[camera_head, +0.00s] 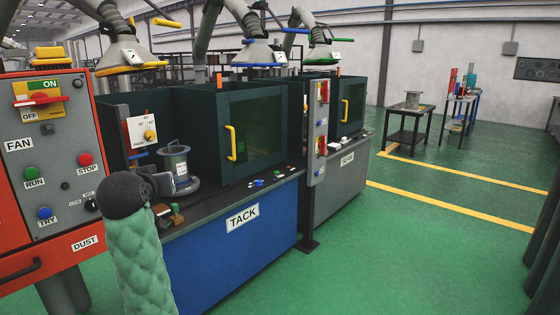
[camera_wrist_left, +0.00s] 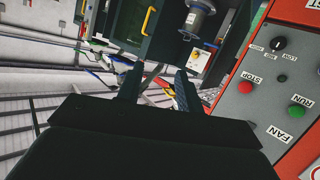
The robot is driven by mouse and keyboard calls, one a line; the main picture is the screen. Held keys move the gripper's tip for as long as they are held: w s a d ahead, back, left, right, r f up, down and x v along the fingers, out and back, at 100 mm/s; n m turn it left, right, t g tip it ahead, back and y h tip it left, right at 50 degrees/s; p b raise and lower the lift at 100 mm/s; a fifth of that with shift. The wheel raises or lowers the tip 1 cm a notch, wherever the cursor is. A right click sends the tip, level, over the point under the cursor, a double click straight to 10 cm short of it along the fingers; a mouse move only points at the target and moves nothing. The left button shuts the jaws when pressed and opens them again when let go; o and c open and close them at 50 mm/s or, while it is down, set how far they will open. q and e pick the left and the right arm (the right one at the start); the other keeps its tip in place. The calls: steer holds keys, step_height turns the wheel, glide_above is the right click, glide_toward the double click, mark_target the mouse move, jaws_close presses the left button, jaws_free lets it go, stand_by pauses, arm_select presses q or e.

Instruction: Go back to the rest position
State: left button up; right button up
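A grey flanged cylinder (camera_head: 175,163) stands upright on a round dark plate (camera_head: 187,188) at the left end of the TACK bench (camera_head: 232,226). It also shows at the top of the left wrist view (camera_wrist_left: 200,18). My left arm comes up from the bottom left of the head view in a green sleeve, its dark wrist in front of the bench. In the left wrist view my left gripper (camera_wrist_left: 157,86) has its two dark fingers apart with nothing held between them. Its fingertips are not clear in the head view. My right gripper is in neither view.
The orange control cabinet (camera_head: 45,170) stands close on the left. The SEAM bench (camera_head: 342,165) adjoins the TACK bench. Another flanged cylinder (camera_head: 412,99) stands on a dark table (camera_head: 409,112) at the back right. Green floor is open at the right.

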arm_select(q)
steer(key=s+d+f+m+g+h, duration=0.15)
steer(key=s+d+f, duration=0.35)
steer(key=f, duration=0.6)
steer(key=s+d+f+m+g, duration=0.1)
steer(key=s+d+f+g, duration=0.2)
steer(key=s+f, duration=0.5)
steer(key=s+d+f+m+g+h, duration=0.15)
steer(key=s+d+f, duration=0.3)
steer(key=f, duration=0.85)
steer(key=s+d+f+g, duration=0.1)
steer(key=s+f+g, duration=0.2)
steer(key=s+f, duration=0.7)
steer(key=s+d+f+g+p, duration=0.1)
steer(key=s+f+g, duration=0.2)
steer(key=s+f, duration=0.7)
steer(key=s, duration=0.5)
steer(key=shift+m, duration=0.4)
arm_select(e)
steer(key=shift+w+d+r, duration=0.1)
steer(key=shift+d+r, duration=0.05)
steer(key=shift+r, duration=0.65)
arm_select(q)
steer(key=shift+s, duration=0.1)
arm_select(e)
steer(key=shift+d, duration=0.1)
arm_select(q)
steer(key=shift+a, duration=0.15)
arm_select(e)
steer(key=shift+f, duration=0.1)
